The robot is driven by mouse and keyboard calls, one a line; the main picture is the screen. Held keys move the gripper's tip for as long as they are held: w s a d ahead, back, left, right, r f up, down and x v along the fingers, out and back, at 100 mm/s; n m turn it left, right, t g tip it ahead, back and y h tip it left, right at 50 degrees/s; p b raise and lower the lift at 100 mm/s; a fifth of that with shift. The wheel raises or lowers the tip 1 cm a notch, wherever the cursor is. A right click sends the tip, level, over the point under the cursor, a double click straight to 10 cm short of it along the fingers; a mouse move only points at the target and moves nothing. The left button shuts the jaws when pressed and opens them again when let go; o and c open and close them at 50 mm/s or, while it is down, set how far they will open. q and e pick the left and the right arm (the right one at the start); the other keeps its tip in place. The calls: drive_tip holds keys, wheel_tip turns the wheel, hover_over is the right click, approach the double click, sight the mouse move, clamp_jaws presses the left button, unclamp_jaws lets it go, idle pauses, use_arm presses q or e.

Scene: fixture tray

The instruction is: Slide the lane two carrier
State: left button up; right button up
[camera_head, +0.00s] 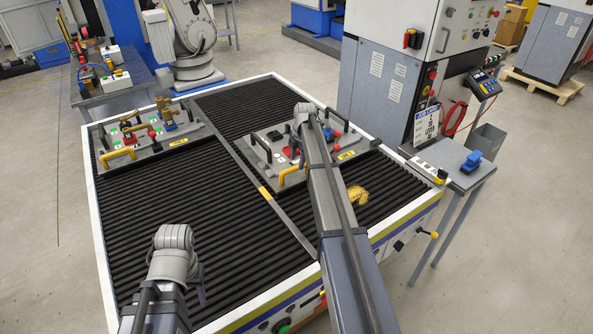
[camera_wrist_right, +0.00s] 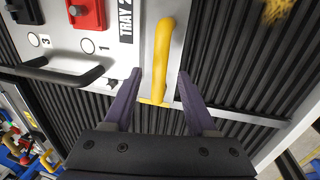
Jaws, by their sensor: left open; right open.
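The lane two carrier (camera_head: 262,151) is a grey plate on the black rollers right of the dividing rail. It has black handles, a red block and a yellow front handle (camera_head: 292,173). In the right wrist view the "TRAY 2" plate (camera_wrist_right: 117,60) lies at upper left, with the yellow handle (camera_wrist_right: 164,50) beside it. My right gripper (camera_wrist_right: 159,73) is open, its fingers on either side of the handle's lower part; contact is unclear. In the head view my right arm hides that gripper and part of the carrier. My left gripper (camera_head: 199,287) is mostly hidden by its arm, over the front-left rollers.
Another carrier (camera_head: 160,153) with a yellow handle sits in the left lane. The dividing rail (camera_head: 264,190) runs between lanes. A side table (camera_head: 440,160) stands right.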

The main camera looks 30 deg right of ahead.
sight(296, 166)
drive_tip(key=shift+w+f+b, duration=0.15)
drive_tip(key=shift+f+b, duration=0.35)
drive_tip(key=shift+f, duration=0.3)
drive_tip(key=shift+w+f+b, duration=0.15)
drive_tip(key=shift+f+b, duration=0.35)
drive_tip(key=shift+f, duration=0.25)
use_arm(q)
wheel_tip(296, 166, down, 3)
use_arm(e)
drive_tip(key=shift+c, duration=0.2)
clamp_jaws()
drive_tip(key=shift+w, duration=0.1)
